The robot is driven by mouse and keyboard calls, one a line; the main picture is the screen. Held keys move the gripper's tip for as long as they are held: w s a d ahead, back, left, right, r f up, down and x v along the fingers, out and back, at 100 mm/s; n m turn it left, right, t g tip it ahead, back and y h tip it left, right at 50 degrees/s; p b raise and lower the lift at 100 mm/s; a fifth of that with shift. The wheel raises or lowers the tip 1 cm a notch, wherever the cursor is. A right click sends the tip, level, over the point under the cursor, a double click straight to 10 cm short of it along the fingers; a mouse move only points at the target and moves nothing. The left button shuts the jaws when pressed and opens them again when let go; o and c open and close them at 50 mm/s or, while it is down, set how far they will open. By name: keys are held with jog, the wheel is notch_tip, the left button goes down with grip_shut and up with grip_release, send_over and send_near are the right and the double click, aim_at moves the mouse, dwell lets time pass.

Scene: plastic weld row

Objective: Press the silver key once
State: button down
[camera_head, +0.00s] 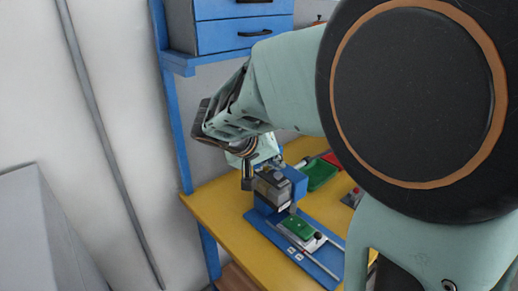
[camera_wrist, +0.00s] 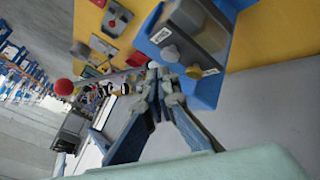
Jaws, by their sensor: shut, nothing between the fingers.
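The blue machine (camera_head: 296,186) stands on the yellow bench in the head view. In the wrist view its blue housing (camera_wrist: 212,88) has a grey face with small round knobs. In the head view my arm hides most of the contact area.
A green pad (camera_head: 299,227) lies on the machine's base, between rails. A green tray (camera_head: 320,174) is behind it on the yellow bench (camera_head: 215,197). Blue drawers (camera_head: 243,30) stand above the bench. A red ball-shaped knob (camera_wrist: 64,87) shows left of my fingers in the wrist view.

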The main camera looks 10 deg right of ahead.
aim_at(276, 175)
jog(key=shift+r+p, duration=1.3)
jog(key=shift+r, duration=1.25)
